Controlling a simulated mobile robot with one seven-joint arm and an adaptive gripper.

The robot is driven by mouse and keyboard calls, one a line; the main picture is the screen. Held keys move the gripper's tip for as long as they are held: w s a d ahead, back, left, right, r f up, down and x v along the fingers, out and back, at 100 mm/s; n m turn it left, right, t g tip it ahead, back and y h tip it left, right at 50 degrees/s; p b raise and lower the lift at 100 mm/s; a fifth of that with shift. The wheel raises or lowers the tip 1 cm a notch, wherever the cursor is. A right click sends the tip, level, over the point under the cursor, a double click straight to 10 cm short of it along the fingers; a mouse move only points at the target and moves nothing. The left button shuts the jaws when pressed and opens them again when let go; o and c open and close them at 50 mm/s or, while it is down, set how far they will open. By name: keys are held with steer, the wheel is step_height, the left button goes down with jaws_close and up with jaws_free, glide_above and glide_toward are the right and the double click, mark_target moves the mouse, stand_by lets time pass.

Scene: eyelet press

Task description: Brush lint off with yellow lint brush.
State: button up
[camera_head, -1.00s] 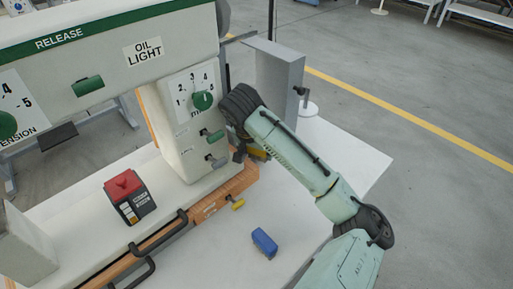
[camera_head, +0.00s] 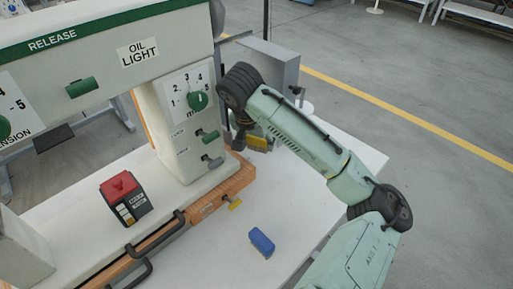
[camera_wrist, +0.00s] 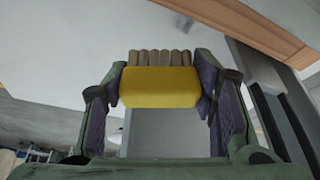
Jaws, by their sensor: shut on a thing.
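The yellow lint brush (camera_wrist: 160,87) is held between the two fingers of my gripper (camera_wrist: 160,95) in the wrist view. Its tan bristles point up in that picture, away from the palm. In the head view the brush (camera_head: 258,145) shows as a small yellow patch beside the machine's column, right of the green and grey levers. My gripper (camera_head: 246,140) is there too, partly hidden by my own arm. The brush appears raised off the white table. I cannot make out any lint.
The white press (camera_head: 185,120) with a green dial stands left of my gripper. A blue block-like object (camera_head: 262,242) lies on the white table (camera_head: 300,215). A red-topped switch box (camera_head: 124,198) and black handles are at left. A grey panel (camera_head: 275,80) stands behind.

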steer(key=shift+r, duration=0.5)
steer(key=shift+r, duration=1.5)
steer(key=shift+f, duration=0.1)
